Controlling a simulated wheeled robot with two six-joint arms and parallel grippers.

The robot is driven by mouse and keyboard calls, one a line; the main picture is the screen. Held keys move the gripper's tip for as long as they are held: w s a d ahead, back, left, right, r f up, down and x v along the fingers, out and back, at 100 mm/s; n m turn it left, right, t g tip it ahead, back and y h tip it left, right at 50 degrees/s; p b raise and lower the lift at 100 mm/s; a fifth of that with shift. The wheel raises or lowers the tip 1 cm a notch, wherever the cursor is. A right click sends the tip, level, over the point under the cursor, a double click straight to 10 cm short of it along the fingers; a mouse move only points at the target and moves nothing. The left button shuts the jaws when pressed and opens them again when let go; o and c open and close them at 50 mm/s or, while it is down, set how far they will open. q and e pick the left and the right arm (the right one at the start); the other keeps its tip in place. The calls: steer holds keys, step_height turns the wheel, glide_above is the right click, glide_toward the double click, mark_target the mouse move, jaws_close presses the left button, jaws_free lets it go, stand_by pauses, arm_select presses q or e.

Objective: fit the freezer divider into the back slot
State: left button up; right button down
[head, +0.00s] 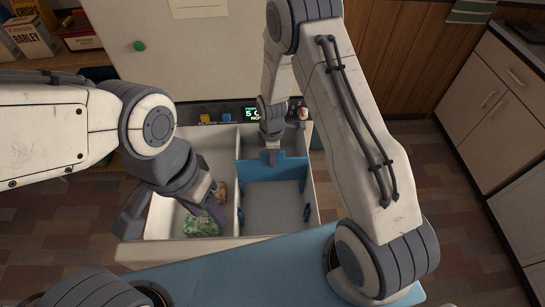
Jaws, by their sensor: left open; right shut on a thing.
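The blue freezer divider (290,171) stands across the right compartment of the open white freezer drawer (316,205), toward its back. My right gripper (272,157) reaches down from above and is shut on the divider's top edge. Small dark blue slot pieces (305,186) show on the compartment's side walls. I cannot tell whether the divider's ends sit in the back slot. My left gripper (207,208) is open over the left compartment, above a green bag (202,226); I cannot tell whether it touches the bag.
A brown item (221,192) lies in the left compartment. A control strip with a lit display (251,113) is behind the drawer. A blue surface (235,275) lies in front. The floor of the right compartment (275,205) is clear.

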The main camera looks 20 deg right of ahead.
mark_target(272, 180)
steer(key=shift+f+b, duration=2.95)
steer(key=shift+f, duration=1.45)
steer(key=c, duration=0.8)
jaws_free()
steer(key=shift+c, duration=0.2)
steer(key=shift+r, duration=0.1)
step_height(272, 180, up, 10)
steer(key=shift+r+p, duration=0.15)
steer(key=shift+p, duration=0.45)
